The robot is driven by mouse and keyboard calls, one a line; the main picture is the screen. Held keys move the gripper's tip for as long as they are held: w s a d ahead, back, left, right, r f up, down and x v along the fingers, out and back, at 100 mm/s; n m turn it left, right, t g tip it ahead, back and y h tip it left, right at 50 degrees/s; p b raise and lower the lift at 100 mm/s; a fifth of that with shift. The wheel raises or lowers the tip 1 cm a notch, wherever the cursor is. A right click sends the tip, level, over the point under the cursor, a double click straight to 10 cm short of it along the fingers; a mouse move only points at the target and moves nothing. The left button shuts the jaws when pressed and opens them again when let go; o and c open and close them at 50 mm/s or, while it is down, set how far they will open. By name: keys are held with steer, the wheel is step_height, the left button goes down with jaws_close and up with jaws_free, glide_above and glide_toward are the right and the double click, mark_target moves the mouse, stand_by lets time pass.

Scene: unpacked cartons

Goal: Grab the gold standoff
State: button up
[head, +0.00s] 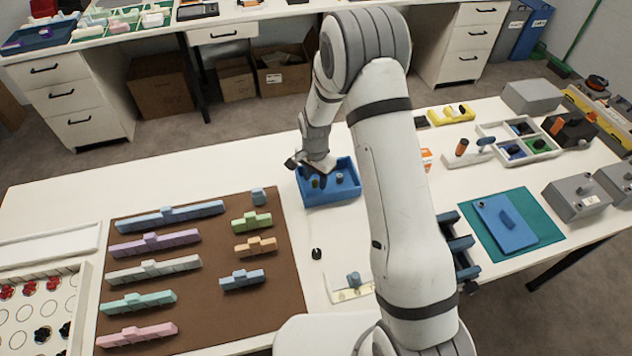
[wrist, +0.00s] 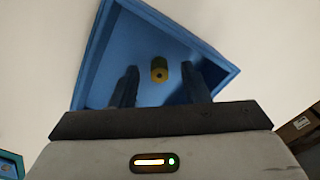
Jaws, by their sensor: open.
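The gold standoff (wrist: 159,69), a short yellow-gold cylinder with a dark hole in its end, is inside the blue tray (wrist: 88,62) in the wrist view. My gripper (wrist: 159,72) is open, with one dark finger on each side of the standoff in that picture. I see no contact between the fingers and the standoff. In the head view my gripper (head: 314,170) is over the left part of the blue tray (head: 333,200). A small dark-gold piece (head: 315,183) shows just below it, and a grey piece (head: 339,176) lies to its right.
The tray walls stand close around my fingers. A brown mat (head: 205,310) with several coloured stepped blocks lies to the left. A small black knob (head: 316,254) stands in front of the tray. A divided grey tray (head: 545,155) is at the right. White table is bare behind the mat.

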steer(key=shift+c, duration=0.5)
jaws_close()
steer(key=shift+r, duration=0.1)
